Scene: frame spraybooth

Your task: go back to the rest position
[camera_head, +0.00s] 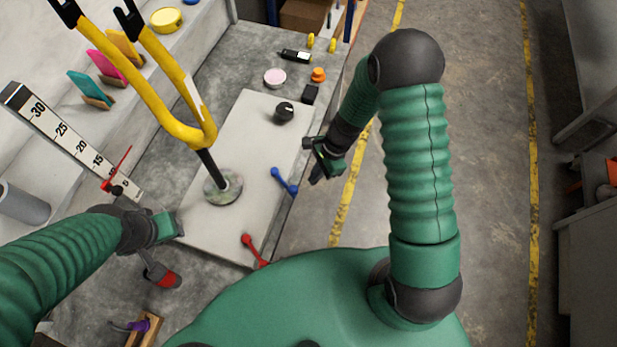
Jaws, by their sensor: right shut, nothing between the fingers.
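My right gripper (316,173) hangs beside the right edge of the workbench, over the floor near the yellow line. It is shut and empty. My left gripper (168,227) is low at the left, by the left edge of the pale board (255,133). Its fingers are too hidden to tell whether they are open or shut. A yellow bicycle fork (185,110) stands tilted on a dark post with a round base (222,187) on the board, between my two grippers.
A red-and-grey tool (162,272) is just below my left gripper. A scale ruler (70,140) is at left.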

